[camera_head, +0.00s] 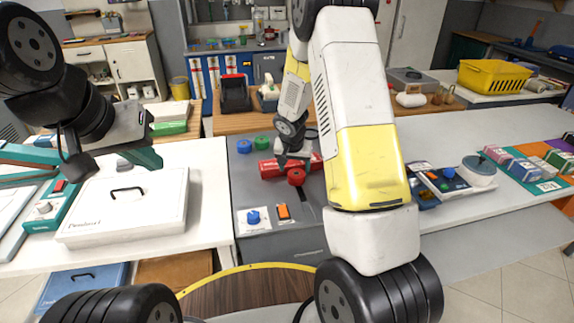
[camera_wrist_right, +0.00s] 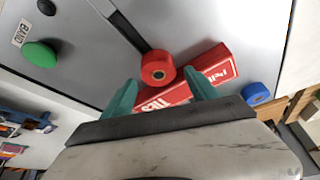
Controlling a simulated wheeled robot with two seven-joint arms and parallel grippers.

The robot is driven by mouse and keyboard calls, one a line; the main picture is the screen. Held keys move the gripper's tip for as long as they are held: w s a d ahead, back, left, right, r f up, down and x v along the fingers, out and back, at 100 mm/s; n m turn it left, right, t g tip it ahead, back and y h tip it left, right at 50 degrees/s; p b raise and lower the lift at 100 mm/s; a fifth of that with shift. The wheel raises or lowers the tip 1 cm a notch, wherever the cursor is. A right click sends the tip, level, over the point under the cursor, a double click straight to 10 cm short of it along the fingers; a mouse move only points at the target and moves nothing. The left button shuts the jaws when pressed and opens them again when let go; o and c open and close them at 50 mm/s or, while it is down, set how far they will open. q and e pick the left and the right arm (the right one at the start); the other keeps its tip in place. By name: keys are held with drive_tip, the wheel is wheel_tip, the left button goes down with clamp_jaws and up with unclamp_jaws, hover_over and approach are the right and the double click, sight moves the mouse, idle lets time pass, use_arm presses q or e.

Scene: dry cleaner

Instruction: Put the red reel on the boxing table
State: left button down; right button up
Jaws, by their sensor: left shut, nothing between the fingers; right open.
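The red reel (camera_head: 297,177) sits on the grey table section in the middle of the head view, beside a red box (camera_head: 270,169). In the right wrist view the reel (camera_wrist_right: 158,66) lies just beyond my fingertips, and the lettered red box (camera_wrist_right: 215,63) runs behind and between the fingers. My right gripper (camera_head: 293,158) is open and close to the reel, with no grip visible. My left gripper (camera_head: 150,157) is shut and empty, over the white table at the left. Which surface is the boxing table, I cannot tell.
A white case (camera_head: 125,205) stands left. Several small boxes (camera_head: 525,170) lie on the right table, whose front has free room. A yellow basket (camera_head: 494,78) stands behind.

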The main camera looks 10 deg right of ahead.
sight(296, 174)
drive_tip(key=x, duration=0.5)
drive_tip(key=shift+d+f, duration=0.2)
drive_tip(key=shift+f, duration=0.05)
